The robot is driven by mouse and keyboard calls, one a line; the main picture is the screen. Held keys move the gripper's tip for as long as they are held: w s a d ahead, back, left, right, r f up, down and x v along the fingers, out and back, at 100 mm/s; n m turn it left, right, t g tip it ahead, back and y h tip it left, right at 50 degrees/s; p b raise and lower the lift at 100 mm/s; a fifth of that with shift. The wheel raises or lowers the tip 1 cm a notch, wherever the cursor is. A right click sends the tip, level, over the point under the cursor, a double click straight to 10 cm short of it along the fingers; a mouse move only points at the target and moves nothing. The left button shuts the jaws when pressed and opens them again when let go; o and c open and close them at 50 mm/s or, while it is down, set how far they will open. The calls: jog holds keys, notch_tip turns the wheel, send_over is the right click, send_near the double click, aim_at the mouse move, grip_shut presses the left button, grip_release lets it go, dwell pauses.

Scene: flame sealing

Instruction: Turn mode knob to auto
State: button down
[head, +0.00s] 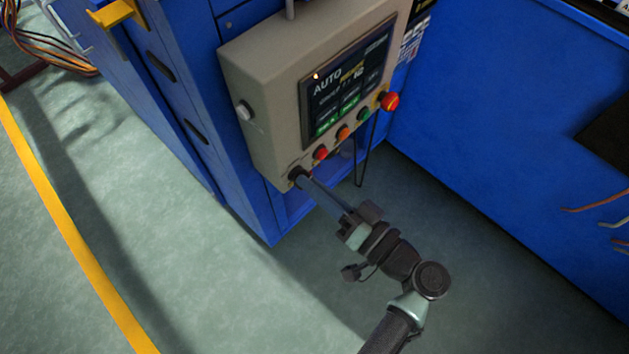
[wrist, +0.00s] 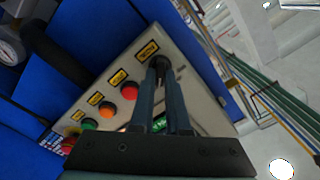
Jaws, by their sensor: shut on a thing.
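The mode knob (head: 297,174) is a small black knob at the lower left corner of the beige control panel (head: 262,120). In the wrist view the black knob (wrist: 158,64) sits between the tips of my gripper (wrist: 160,80), below a yellow label (wrist: 147,51). My gripper (head: 306,181) reaches the panel from the lower right and is shut on the knob. The panel's screen (head: 345,80) reads AUTO at its top left. The fingers hide part of the knob, so its pointer cannot be made out.
Red (head: 320,152), orange (head: 342,132) and green (head: 364,113) buttons line up right of the knob, with a larger red button (head: 390,101) at the end. A blue cabinet (head: 175,90) stands left of the panel. Open floor (head: 130,200) lies left, with a yellow line.

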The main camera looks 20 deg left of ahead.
jog(key=c, duration=0.9)
grip_release()
jog(key=p+v, duration=0.1)
jog(key=v, duration=1.2)
